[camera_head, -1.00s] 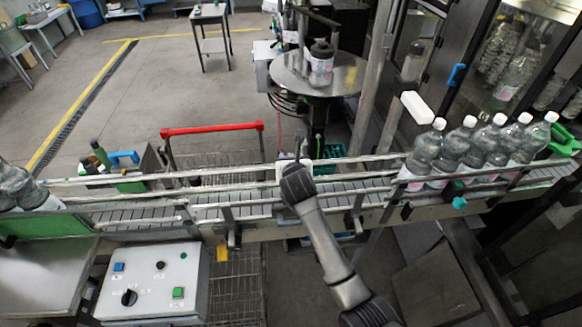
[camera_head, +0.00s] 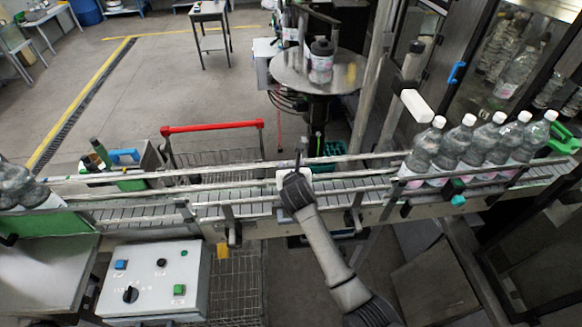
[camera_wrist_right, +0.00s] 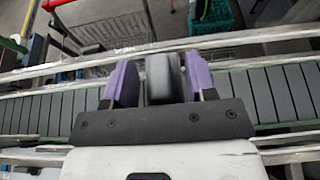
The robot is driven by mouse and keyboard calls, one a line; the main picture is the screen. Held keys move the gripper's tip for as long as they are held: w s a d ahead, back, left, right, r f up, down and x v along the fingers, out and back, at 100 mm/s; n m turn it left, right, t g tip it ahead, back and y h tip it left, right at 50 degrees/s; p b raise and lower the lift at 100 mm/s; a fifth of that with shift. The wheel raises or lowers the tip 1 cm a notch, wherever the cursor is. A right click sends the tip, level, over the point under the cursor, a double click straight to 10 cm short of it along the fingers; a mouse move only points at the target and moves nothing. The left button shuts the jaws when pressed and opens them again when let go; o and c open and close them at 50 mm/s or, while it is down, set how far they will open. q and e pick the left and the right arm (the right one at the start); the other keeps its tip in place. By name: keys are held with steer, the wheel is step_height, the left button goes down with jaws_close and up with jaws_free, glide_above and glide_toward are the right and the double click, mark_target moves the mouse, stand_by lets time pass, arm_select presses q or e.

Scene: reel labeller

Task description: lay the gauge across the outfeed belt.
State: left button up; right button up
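My right gripper (camera_head: 297,168) is over the middle of the outfeed belt (camera_head: 255,206), its arm reaching in from the lower right. In the head view the gauge is mostly hidden by the gripper. I cannot tell whether it touches the belt. My left gripper is not in view.
Rails (camera_head: 225,187) run along the belt. A control box (camera_head: 155,282) stands in front, a red-handled cart (camera_head: 212,128) behind. The belt's middle is clear of bottles.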

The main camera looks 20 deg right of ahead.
steer(key=shift+o, duration=1.3)
steer(key=shift+r, duration=0.1)
steer(key=shift+r, duration=0.15)
steer(key=b+v, duration=0.1)
steer(key=v, duration=1.1)
